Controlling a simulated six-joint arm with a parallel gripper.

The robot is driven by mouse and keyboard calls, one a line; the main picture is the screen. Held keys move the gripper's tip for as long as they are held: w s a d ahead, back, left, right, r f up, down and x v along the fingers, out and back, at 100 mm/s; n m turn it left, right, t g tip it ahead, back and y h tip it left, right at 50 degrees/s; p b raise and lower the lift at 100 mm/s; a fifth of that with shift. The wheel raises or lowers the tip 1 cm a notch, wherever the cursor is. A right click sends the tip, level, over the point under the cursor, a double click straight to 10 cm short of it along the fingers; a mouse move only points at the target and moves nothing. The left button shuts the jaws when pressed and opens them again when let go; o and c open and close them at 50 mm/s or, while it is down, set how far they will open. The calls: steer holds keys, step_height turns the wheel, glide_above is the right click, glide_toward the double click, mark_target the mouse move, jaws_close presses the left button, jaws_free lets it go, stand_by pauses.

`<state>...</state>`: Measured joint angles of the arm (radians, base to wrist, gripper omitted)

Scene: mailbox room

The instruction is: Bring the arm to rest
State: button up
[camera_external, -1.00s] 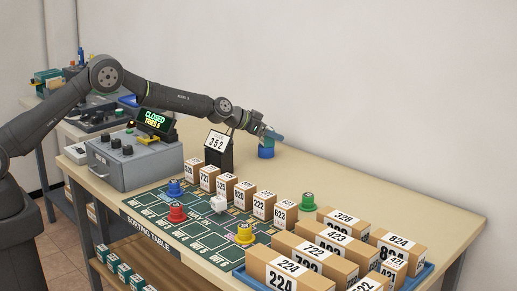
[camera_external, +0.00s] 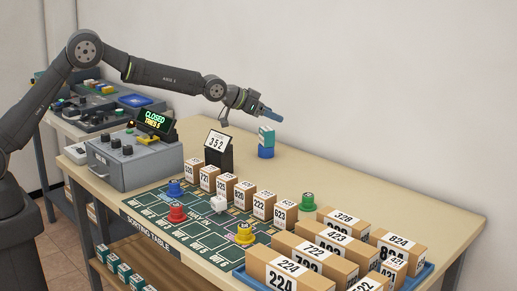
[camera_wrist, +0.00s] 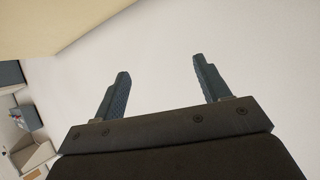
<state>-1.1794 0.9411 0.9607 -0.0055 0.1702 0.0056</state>
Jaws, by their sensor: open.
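My gripper (camera_external: 268,112) is above the back of the sorting table, pointing right and slightly down. In the wrist view the two dark fingers of my gripper (camera_wrist: 160,92) are spread apart with nothing between them, against a pale wall.
A grey control box (camera_external: 130,160) with a lit "CLOSED" display (camera_external: 154,120) stands at the left. A sign reading 352 (camera_external: 217,143), numbered boxes and colored pieces on a green mat (camera_external: 200,240) cover the front. The table's back right (camera_external: 360,190) is clear.

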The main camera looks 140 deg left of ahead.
steer(key=shift+w+d+r, duration=0.5)
steer(key=shift+w+d, duration=0.05)
steer(key=shift+d, duration=0.1)
